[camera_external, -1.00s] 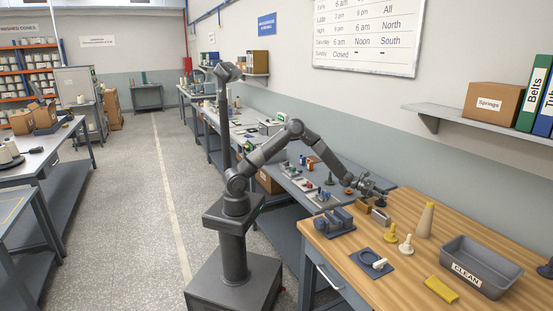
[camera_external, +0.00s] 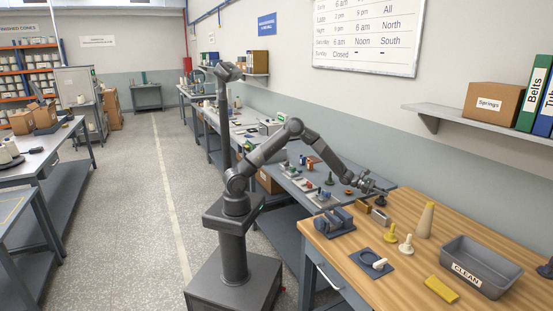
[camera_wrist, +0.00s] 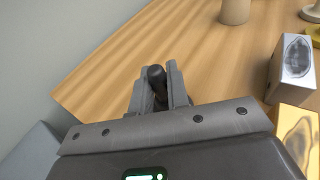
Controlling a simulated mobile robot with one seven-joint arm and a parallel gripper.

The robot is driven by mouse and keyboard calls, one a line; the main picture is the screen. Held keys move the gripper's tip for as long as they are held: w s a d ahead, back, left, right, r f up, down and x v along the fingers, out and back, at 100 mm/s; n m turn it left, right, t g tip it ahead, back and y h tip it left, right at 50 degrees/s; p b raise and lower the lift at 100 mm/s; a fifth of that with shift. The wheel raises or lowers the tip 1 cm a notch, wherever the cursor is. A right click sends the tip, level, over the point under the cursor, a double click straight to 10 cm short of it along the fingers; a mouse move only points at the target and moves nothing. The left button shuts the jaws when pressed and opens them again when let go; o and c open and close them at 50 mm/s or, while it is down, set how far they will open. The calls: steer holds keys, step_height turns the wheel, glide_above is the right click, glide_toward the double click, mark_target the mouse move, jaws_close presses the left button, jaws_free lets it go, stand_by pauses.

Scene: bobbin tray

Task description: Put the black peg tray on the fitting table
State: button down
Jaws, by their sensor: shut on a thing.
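My gripper (camera_wrist: 154,90) is shut on the dark upright peg (camera_wrist: 157,76) of the black peg tray, whose rounded top shows between the fingers in the wrist view. In the external view my gripper (camera_external: 374,188) is at the back left corner of the wooden table (camera_external: 465,231). The tray's dark base (camera_external: 381,202) shows just under the fingers; I cannot tell whether it touches the wood. The rest of the tray is hidden by my gripper. No label shows which table is the fitting table; a grey table (camera_external: 292,172) stands beyond the wooden one.
Small boxes (camera_external: 379,216) stand close to my gripper. A blue clamp-like block (camera_external: 334,222), yellow and cream pegs (camera_external: 405,245), a cone (camera_external: 425,220) and a grey bin (camera_external: 492,258) are on the wooden table. The grey table holds a green peg (camera_external: 329,180) and several small parts.

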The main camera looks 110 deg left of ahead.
step_height(320, 180, up, 3)
steer(key=shift+r, duration=0.2)
steer(key=s+d+r, duration=0.4)
steer(key=d+r, duration=0.4)
steer(key=d, duration=0.3)
steer(key=s+d+r+n+y, duration=0.1)
steer(key=s+d+r, duration=0.3)
steer(key=s+r, duration=0.5)
steer(key=s+d+r+n+y, duration=0.1)
steer(key=s+d+r+y, duration=0.1)
steer(key=s+d+r, duration=0.3)
steer(key=s+r, duration=0.4)
steer(key=r, duration=0.4)
steer(key=shift+r, duration=0.3)
steer(key=w+a+f+m+h, duration=0.1)
steer(key=w+a+f, duration=0.3)
steer(key=w+f, duration=0.5)
steer(key=w+a+f+m+h, duration=0.1)
steer(key=w+a+f, duration=0.3)
steer(key=w+f, duration=0.5)
step_height(320, 180, down, 6)
steer(key=shift+w+a+f+h, duration=0.1)
steer(key=shift+w+a+h, duration=0.2)
steer(key=shift+a+h, duration=0.15)
